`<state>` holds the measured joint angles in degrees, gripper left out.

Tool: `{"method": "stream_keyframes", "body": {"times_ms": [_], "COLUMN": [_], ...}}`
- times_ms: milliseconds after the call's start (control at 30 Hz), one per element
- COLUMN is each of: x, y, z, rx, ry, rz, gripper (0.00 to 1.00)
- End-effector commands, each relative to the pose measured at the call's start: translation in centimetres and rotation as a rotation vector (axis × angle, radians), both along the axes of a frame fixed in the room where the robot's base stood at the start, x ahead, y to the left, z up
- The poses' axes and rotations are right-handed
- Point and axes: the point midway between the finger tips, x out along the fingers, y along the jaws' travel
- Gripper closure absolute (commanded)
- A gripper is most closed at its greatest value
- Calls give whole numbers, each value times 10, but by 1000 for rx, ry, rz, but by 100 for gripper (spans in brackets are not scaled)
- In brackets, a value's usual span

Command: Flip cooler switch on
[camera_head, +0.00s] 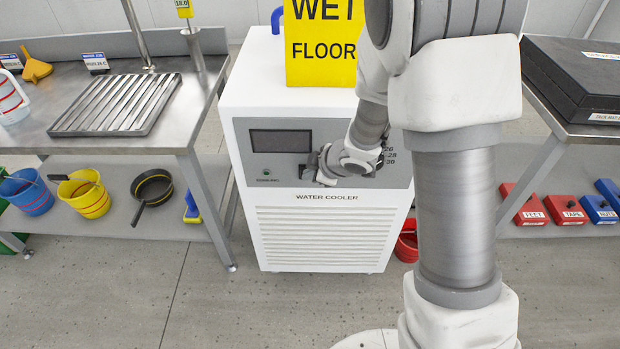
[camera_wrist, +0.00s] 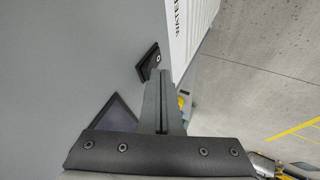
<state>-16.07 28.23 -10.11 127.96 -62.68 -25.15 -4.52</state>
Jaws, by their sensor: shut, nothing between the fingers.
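The white water cooler (camera_head: 318,240) stands in the middle of the head view, with a grey front panel (camera_head: 250,140) and a dark display (camera_head: 281,141). My gripper (camera_head: 309,167) is at this panel, right of and below the display. In the wrist view, the shut, empty fingers (camera_wrist: 163,76) point at the panel. A small black switch (camera_wrist: 149,62) with a pale mark sits just beside the fingertips. I cannot tell whether they touch or which way the switch is set. In the head view, my gripper mostly hides the switch.
A yellow wet-floor sign (camera_head: 320,45) is on top of the cooler. A metal bench (camera_head: 120,137) stands left, with buckets and a pan (camera_head: 152,187) on its lower shelf. A right-hand table holds a black case (camera_head: 575,75). The floor in front is clear.

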Motion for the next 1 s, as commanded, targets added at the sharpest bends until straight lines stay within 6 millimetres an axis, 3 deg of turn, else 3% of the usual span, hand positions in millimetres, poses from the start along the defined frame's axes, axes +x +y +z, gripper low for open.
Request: {"method": "stream_keyframes", "body": {"times_ms": [667,1000], "x": [7,7], "y": [0,0], "z": [3,17], "rx": [0,0], "ry": [-1,0], "rz": [0,0], "gripper": [100,100]}}
